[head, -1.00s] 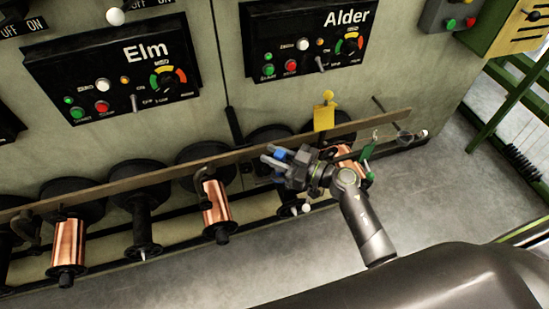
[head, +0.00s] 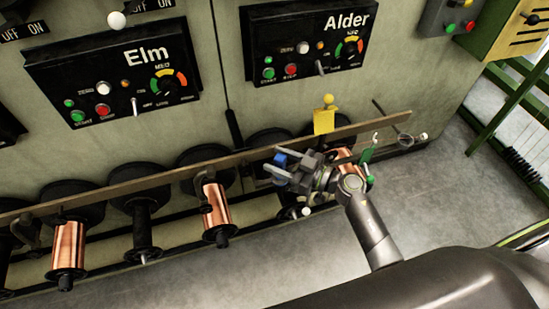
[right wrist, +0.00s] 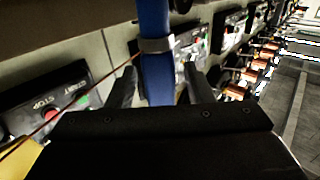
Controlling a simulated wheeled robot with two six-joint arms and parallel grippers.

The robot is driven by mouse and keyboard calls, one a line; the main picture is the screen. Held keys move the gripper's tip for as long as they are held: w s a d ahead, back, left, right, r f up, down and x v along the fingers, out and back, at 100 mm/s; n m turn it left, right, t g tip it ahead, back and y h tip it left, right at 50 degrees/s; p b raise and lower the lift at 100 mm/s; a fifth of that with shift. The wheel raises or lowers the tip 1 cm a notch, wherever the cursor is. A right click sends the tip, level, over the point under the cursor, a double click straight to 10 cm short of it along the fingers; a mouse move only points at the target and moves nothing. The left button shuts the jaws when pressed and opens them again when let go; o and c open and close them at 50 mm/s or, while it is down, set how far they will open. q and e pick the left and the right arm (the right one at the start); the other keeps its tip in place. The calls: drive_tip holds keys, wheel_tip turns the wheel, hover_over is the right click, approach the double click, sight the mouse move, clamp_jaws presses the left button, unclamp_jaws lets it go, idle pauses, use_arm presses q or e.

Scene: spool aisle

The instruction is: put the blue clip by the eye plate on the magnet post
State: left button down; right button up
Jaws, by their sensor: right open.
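The blue clip (head: 281,159) is at the long wooden rail (head: 110,188), below the Alder panel. My right gripper (head: 277,173) is open just below and in front of it in the head view. In the right wrist view the blue clip (right wrist: 155,75) is an upright blue strip with a metal band, between the spread fingers of my right gripper (right wrist: 160,88), with gaps at both sides. A ring-shaped fitting (head: 404,140), perhaps the eye plate, is near the rail's right end. I cannot identify the magnet post. My left gripper is out of view.
A yellow tag (head: 324,121) and a green clip (head: 369,150) are along the rail. Copper spools (head: 216,210) hang below it, with the Elm (head: 112,80) and Alder (head: 310,42) panels above. A thin orange line (right wrist: 70,105) crosses the wrist view. Floor (head: 440,190) is bare at right.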

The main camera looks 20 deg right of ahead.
drive_tip(key=v, duration=1)
drive_tip(key=shift+s+d, duration=0.2)
drive_tip(key=shift+s, duration=0.05)
